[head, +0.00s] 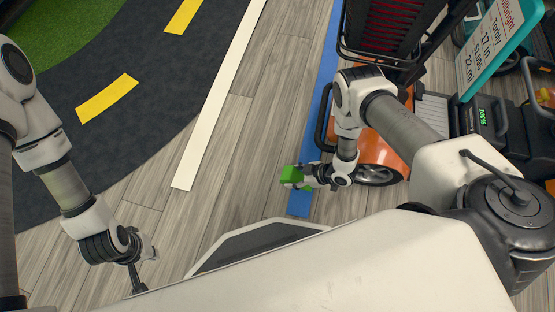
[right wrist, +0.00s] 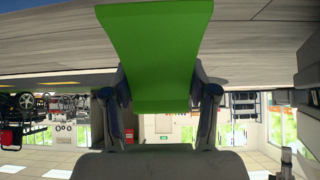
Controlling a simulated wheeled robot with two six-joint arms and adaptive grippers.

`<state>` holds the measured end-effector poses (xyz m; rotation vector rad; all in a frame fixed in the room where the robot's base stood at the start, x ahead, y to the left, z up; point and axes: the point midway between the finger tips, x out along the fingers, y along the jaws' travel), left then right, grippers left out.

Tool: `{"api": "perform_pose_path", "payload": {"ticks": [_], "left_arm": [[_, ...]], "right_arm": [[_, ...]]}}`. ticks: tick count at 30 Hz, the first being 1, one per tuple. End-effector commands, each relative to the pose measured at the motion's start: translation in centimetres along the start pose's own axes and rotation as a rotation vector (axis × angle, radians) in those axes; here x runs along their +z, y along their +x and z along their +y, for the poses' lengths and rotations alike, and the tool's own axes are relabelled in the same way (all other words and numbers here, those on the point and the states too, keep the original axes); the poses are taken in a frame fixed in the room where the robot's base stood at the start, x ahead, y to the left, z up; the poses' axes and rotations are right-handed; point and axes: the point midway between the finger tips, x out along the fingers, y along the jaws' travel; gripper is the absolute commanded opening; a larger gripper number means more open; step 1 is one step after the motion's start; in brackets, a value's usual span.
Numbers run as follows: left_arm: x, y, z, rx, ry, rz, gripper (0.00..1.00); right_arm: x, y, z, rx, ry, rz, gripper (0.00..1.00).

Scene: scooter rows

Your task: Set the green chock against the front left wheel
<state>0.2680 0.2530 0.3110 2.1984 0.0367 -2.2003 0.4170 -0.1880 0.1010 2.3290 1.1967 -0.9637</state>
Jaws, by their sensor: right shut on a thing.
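The green chock (head: 292,175) is held in my right gripper (head: 307,176), beside the blue floor stripe. In the right wrist view the chock (right wrist: 158,55) fills the space between the fingers of my right gripper (right wrist: 165,90). The front wheel (head: 374,175) of the orange scooter (head: 388,140) is to the right of the gripper, partly hidden by my arm. The chock is apart from this wheel. Whether the chock touches the floor is hard to tell. My left gripper (head: 139,275) hangs at the lower left; its fingertips are partly hidden by my body.
The scooter has a dark front basket (head: 385,30) and a sign (head: 488,50) beside it. A blue stripe (head: 300,203) and a white stripe (head: 210,120) mark the wooden floor. The floor between them is clear. A dark track with yellow dashes (head: 107,98) lies left.

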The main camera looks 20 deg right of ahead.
Motion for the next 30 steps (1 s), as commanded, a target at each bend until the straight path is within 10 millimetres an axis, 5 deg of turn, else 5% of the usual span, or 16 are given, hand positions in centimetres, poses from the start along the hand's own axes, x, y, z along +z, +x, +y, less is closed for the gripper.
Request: {"api": "perform_pose_path", "payload": {"ticks": [5, 21, 26, 30], "left_arm": [[0.0, 0.2, 0.0, 0.000, -0.001, 0.001, 0.00], [0.0, 6.2, -0.1, 0.000, -0.001, 0.001, 0.00], [-0.1, 7.1, -0.1, 0.000, -0.001, 0.001, 0.00], [-0.1, 9.2, -0.1, 0.000, -0.001, 0.001, 0.00]], "right_arm": [[2.7, 0.1, -2.0, -0.042, -0.047, 0.004, 0.05], [-3.5, 8.6, 7.0, -0.042, -0.047, 0.003, 0.05], [-4.4, 9.7, 8.2, -0.042, -0.046, 0.002, 0.05], [-2.0, 11.8, 8.0, -0.044, -0.044, 0.000, 0.05]]}}
